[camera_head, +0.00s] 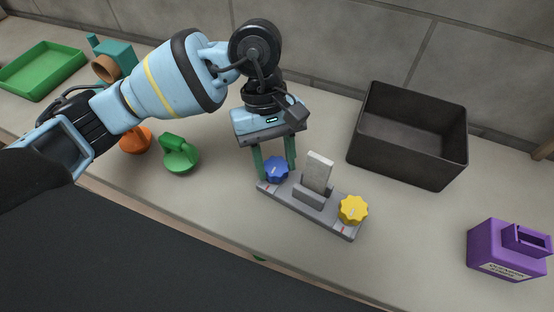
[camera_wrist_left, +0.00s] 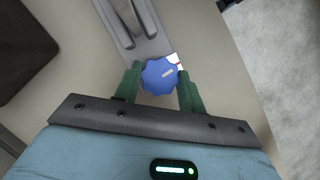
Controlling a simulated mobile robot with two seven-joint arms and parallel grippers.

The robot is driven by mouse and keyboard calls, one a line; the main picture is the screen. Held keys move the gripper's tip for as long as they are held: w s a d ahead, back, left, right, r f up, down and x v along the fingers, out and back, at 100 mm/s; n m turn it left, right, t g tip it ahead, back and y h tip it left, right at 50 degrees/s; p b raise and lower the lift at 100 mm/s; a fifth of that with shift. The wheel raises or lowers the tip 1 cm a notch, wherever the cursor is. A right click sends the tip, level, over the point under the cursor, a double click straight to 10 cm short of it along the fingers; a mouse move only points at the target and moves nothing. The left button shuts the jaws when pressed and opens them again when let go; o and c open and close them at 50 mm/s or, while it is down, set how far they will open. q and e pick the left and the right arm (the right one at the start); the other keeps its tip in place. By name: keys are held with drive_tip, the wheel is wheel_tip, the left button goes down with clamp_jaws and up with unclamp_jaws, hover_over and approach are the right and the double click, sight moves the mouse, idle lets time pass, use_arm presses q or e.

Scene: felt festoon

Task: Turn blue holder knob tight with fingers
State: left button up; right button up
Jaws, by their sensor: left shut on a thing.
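The blue knob (camera_head: 276,170) sits on the left end of a grey holder base (camera_head: 325,220). My left gripper (camera_head: 275,165) comes down from above, its two green fingers on either side of the knob. The gripper is shut on the knob. A grey upright block (camera_head: 318,172) stands in the holder's middle slot. A yellow knob (camera_head: 353,209) is at the holder's right end. My right gripper is not in view.
A black open bin (camera_head: 412,140) stands behind to the right. A purple container (camera_head: 506,250) is at the far right. A green tray (camera_head: 42,70), teal item (camera_head: 115,58), and green (camera_head: 180,157) and orange (camera_head: 135,139) pieces are on the left. The counter's front edge is close to the holder.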

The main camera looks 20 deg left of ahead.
use_arm(q)
drive_tip(key=shift+f+m+b, duration=0.15)
drive_tip(key=shift+m+b, duration=0.35)
drive_tip(key=shift+m, duration=0.1)
drive_tip(key=o, duration=0.7)
